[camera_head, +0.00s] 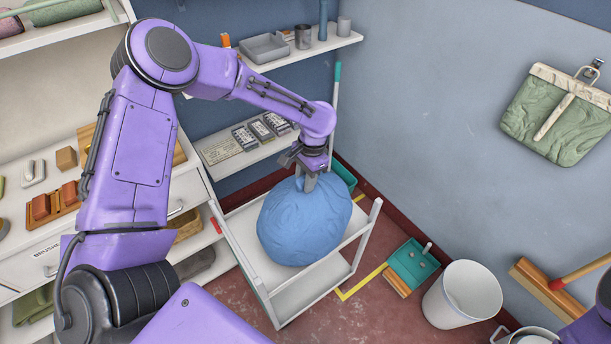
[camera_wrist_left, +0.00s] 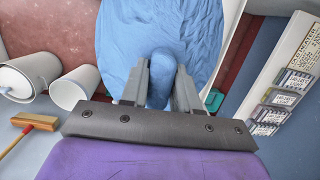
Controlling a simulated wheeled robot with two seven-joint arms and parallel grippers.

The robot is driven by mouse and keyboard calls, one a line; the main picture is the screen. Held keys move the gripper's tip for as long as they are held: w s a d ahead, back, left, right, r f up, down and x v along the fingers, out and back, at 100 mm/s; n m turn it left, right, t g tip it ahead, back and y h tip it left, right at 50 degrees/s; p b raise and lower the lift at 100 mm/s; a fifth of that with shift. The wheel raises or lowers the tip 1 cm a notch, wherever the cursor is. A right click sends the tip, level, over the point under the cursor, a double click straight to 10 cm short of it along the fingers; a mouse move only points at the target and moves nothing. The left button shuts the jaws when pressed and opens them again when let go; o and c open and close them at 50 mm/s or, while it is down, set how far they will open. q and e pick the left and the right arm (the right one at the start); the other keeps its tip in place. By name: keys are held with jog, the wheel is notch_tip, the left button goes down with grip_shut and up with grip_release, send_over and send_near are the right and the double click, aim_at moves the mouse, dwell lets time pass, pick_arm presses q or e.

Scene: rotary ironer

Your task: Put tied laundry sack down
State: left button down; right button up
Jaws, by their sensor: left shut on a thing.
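The blue tied laundry sack (camera_head: 303,222) is round and full, and sits at the white trolley (camera_head: 256,250), over its top shelf. I cannot tell whether its underside touches the shelf. My left gripper (camera_head: 309,182) comes from above and is shut on the sack's tied neck. In the left wrist view the sack (camera_wrist_left: 160,40) fills the top middle, with its neck between the two fingers of the left gripper (camera_wrist_left: 161,84). My right gripper is not in view; only a purple part of my right arm shows at the lower right edge.
A white bucket (camera_head: 462,295) and a green dustpan (camera_head: 412,266) stand on the red floor right of the trolley. A broom head (camera_head: 547,287) leans by the wall. A shelf unit with drawers (camera_head: 45,250) is close on the left. Wall shelves (camera_head: 290,50) are behind the trolley.

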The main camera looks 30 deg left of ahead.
pick_arm(q)
jog(key=c, duration=0.8)
grip_release()
jog(key=r, duration=0.4)
jog(key=w+r+b, duration=0.1)
jog(key=r, duration=0.7)
jog(key=shift+w+d, duration=0.3)
jog(key=shift+d, duration=0.1)
